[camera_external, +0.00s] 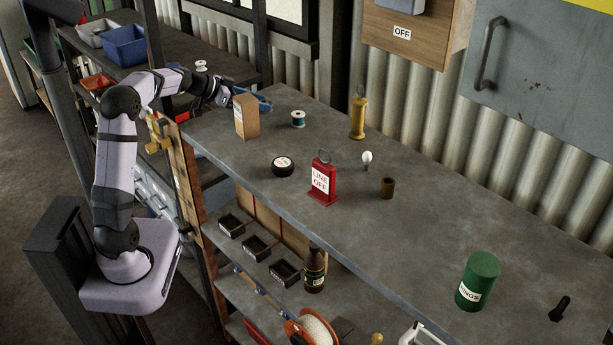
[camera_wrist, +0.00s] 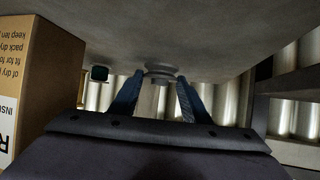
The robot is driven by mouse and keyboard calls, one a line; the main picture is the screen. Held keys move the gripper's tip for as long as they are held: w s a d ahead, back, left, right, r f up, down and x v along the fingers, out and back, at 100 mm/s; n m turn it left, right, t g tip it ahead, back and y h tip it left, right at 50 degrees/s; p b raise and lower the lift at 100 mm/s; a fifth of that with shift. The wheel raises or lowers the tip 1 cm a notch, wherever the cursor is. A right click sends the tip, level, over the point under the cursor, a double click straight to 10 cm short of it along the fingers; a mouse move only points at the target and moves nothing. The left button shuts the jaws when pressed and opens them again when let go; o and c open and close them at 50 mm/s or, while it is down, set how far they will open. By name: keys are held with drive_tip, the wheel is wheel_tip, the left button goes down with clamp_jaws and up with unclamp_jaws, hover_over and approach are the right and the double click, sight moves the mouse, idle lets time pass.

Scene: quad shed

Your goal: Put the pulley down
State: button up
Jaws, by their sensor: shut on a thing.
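The pulley (camera_wrist: 160,72) is a grey, round, grooved piece in the wrist view, between the tips of my blue fingers. My gripper (camera_wrist: 156,88) is shut on it. The wrist picture is upside down, with the grey bench top (camera_wrist: 215,35) above. The pulley looks close to the bench top; I cannot tell whether it touches. In the external view my gripper (camera_external: 259,101) is low at the bench's far left end, behind a cardboard box (camera_external: 246,116). I cannot make out the pulley there.
The cardboard box (camera_wrist: 40,65) stands close beside my gripper. The bench's front middle is clear.

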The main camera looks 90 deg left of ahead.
drive_tip(key=shift+f, duration=0.1)
drive_tip(key=o, duration=1.2)
drive_tip(key=shift+c, duration=0.2)
drive_tip(key=shift+r, duration=0.2)
drive_tip(key=shift+s, duration=0.25)
drive_tip(key=b+v, duration=0.4)
drive_tip(key=v, duration=0.7)
drive_tip(key=shift+s+d+r+b, duration=0.2)
drive_tip(key=shift+b, duration=0.15)
